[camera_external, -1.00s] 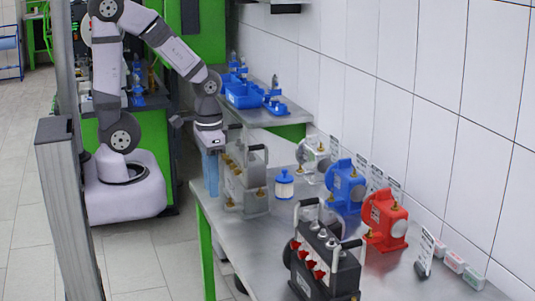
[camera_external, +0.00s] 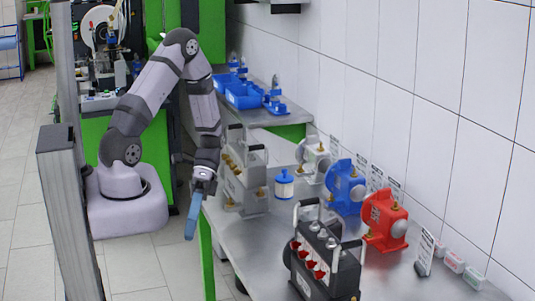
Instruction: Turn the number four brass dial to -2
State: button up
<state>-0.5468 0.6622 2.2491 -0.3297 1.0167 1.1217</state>
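A grey metal unit (camera_external: 257,183) with handles stands upright on the near metal table. Several brass dials (camera_external: 234,172) sit in a row on its left side, facing my arm. They are small, so their numbers and settings cannot be read. My gripper (camera_external: 191,222) points downward with blue fingers, left of the grey unit and close to the table's left edge. It looks apart from the dials. The fingers overlap from this angle, so any gap between them is hidden. Nothing held is visible.
A black unit (camera_external: 324,268) with red knobs stands at the front. A blue pump (camera_external: 346,188), a red pump (camera_external: 384,222), a white pump (camera_external: 313,158) and a small blue-and-white jar (camera_external: 284,185) stand on the table (camera_external: 225,232). The floor left of it is clear.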

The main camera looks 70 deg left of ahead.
notch_tip(320, 180, down, 5)
jog(key=s+d+t+h+b, duration=0.1)
jog(key=h, duration=0.3)
notch_tip(320, 180, up, 4)
jog(key=w+n+t+h+p, duration=0.2)
jog(key=n+t+h, duration=0.2)
jog(key=n+t, duration=0.15)
jog(key=n+t+y+p, duration=0.5)
jog(key=n+t+y, duration=0.4)
jog(key=n+t, duration=1)
send_near(238, 172)
jog(key=p+x, duration=0.2)
jog(key=x, duration=0.4)
jog(key=shift+w+a+p, duration=0.25)
jog(key=shift+w+p, duration=0.15)
jog(key=shift+w, duration=0.05)
jog(key=shift+g, duration=0.25)
grip_shut()
